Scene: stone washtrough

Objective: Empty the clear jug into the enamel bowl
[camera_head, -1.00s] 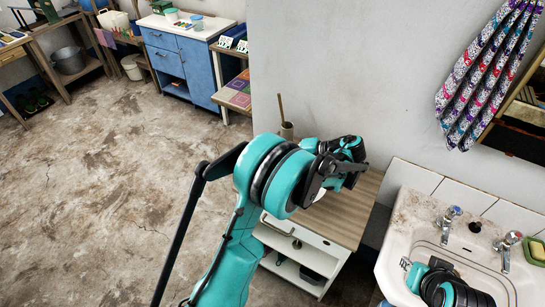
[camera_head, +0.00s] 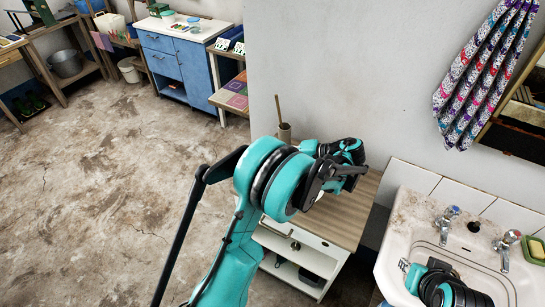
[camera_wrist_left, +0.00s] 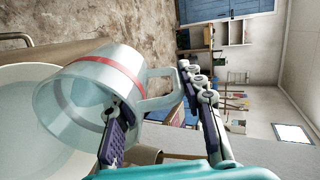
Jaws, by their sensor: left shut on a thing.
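The clear jug (camera_wrist_left: 95,82), with a red band, fills the middle left of the left wrist view, which is turned on its side. My left gripper (camera_wrist_left: 157,98) is shut on it, its fingers on either side of the handle. The white enamel bowl (camera_wrist_left: 20,78) lies at the left edge, partly behind the jug. I cannot tell whether liquid is leaving the jug. In the head view my left gripper (camera_head: 348,165) is above the wood-topped cabinet; jug and bowl are hidden there. My right gripper (camera_head: 410,270) is over the sink, its jaw opening unclear.
The wood-topped cabinet (camera_head: 345,218) stands against the grey wall. A pot with a stick (camera_head: 284,132) is at its back left. The stone sink (camera_head: 405,215) with two taps is at the right. The floor at the left is clear.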

